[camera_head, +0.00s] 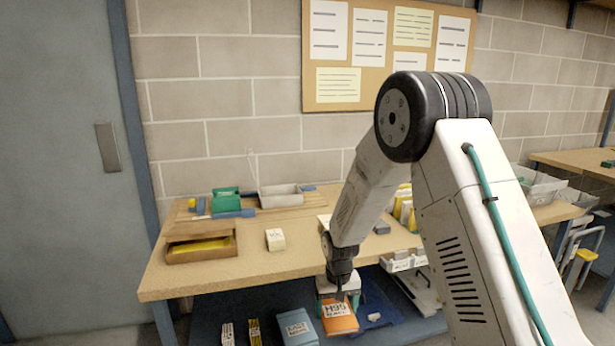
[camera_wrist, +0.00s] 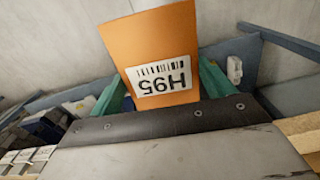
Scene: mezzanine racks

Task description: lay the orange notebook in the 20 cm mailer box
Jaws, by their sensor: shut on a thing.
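The orange notebook (camera_head: 340,322) has a white label reading H95. It hangs in my gripper (camera_head: 339,298), in front of the workbench's front edge. In the wrist view the notebook (camera_wrist: 150,42) stands between the green fingers of my gripper (camera_wrist: 163,85), which are shut on it. A shallow brown open box (camera_head: 196,256) sits on the left of the workbench, with something yellow inside. I cannot tell whether it is the 20 cm mailer box. My gripper is to the right of this box and lower in the picture.
The workbench (camera_head: 225,279) also holds a small white labelled block (camera_head: 275,240), a grey tray (camera_head: 281,196) and a green item (camera_head: 226,200). Labelled items, including a grey-blue one (camera_head: 297,329), stand below the bench front. The bench front left is clear.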

